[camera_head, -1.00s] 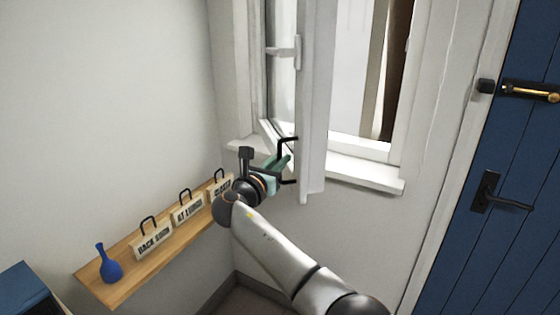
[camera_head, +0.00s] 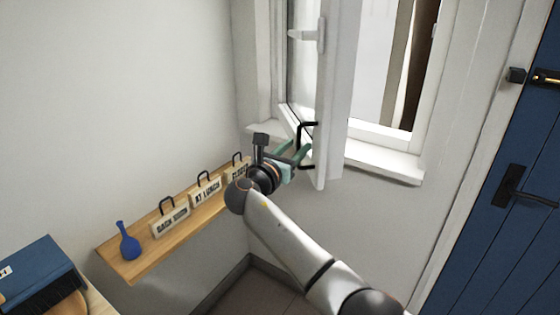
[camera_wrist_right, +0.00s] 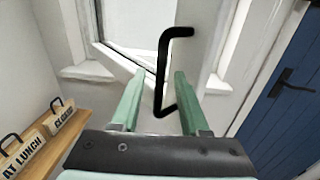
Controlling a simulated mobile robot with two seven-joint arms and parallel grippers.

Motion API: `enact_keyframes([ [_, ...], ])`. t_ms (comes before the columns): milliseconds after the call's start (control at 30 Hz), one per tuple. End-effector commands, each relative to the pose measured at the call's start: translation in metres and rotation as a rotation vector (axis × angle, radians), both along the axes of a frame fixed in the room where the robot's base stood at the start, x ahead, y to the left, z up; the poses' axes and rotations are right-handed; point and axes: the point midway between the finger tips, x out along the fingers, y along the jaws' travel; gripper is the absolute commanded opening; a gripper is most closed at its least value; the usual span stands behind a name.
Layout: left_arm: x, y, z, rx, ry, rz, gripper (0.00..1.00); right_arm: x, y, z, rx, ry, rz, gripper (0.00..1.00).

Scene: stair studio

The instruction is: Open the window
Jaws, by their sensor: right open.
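The white window sash (camera_head: 337,90) stands swung inward, away from its frame. A black bar handle (camera_head: 308,124) is on the sash near its lower end. My right gripper (camera_head: 300,156) is open at the lower part of this handle. In the right wrist view, the handle (camera_wrist_right: 163,62) runs between the two green fingers of the gripper (camera_wrist_right: 158,82), with space visible on both sides. I cannot tell whether a finger touches it. My left gripper is not in view.
The white sill (camera_head: 385,164) juts out below the window. A blue door (camera_head: 505,215) with a black handle is at the right.

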Motion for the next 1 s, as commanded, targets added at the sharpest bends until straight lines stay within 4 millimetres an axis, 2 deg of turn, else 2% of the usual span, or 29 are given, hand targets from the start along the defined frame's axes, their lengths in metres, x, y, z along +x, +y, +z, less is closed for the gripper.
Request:
enact_keyframes([
  [300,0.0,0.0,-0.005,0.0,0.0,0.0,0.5,-0.054,0.038,-0.001,0.004,0.0,0.005,0.45],
  [500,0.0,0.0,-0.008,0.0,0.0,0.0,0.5,-0.08,0.055,-0.001,0.002,-0.001,0.003,0.45],
  [700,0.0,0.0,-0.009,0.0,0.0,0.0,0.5,-0.089,0.061,0.001,-0.001,-0.001,0.002,0.45],
  [933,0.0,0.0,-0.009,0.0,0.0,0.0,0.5,-0.089,0.061,0.001,-0.001,-0.001,0.001,0.45],
  [1000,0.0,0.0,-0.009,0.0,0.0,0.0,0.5,-0.089,0.06,0.0,-0.001,0.0,0.0,0.37],
])
